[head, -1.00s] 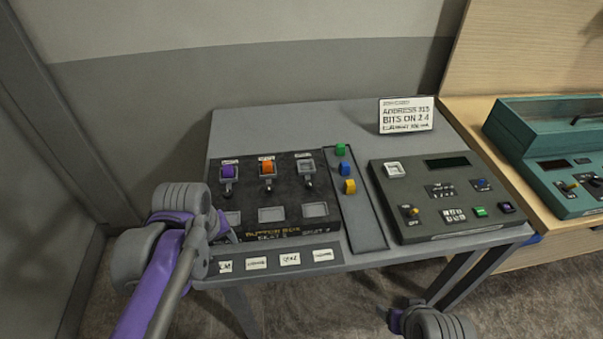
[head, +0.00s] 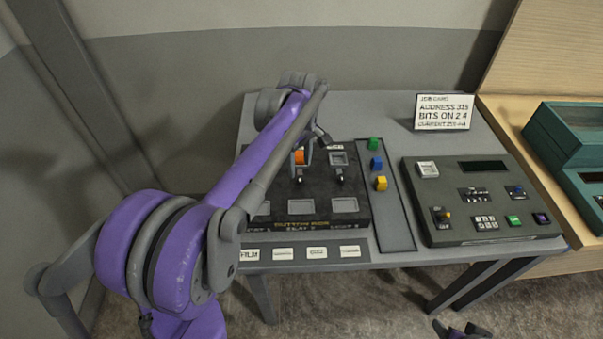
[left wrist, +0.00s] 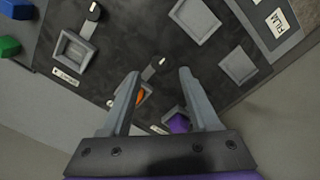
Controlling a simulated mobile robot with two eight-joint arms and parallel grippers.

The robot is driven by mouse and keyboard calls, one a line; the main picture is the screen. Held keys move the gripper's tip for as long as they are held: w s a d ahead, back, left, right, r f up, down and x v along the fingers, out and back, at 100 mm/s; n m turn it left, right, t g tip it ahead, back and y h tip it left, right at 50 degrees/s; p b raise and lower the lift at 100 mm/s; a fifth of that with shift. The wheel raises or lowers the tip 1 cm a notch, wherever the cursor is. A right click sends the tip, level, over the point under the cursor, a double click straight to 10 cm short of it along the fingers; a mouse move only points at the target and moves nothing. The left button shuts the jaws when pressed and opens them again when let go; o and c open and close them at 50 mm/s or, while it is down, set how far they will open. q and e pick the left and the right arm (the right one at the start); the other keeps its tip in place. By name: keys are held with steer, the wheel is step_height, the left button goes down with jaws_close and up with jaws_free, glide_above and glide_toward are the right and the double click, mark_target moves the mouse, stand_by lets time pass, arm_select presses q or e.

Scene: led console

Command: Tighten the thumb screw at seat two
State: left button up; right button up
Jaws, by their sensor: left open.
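The black button box (head: 270,209) has three seats along its back. Seat two holds an orange block (head: 299,157), with its thumb screw (head: 298,180) just in front. My left gripper (left wrist: 160,73) is open over the box. In the left wrist view, the seat-two thumb screw's dark knob (left wrist: 157,64) with a pale mark shows between the fingertips; I cannot tell if they touch it. The orange block (left wrist: 141,97) is partly behind one finger. Seat one's purple block (left wrist: 178,124) shows there, but my arm hides it in the head view. Part of my right arm shows at the bottom edge.
Seat three (head: 338,158) is empty, with its own thumb screw (head: 340,181). Green (head: 374,143), blue (head: 376,162) and yellow (head: 380,183) blocks stand on a grey strip. A console (head: 480,235) and job card (head: 443,112) are further right. Labelled tiles (head: 283,254) line the front.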

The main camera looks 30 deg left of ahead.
mark_target(300, 178)
arm_select(q)
steer(key=shift+f, duration=2.2)
steer(key=shift+c, duration=0.4)
jaws_close()
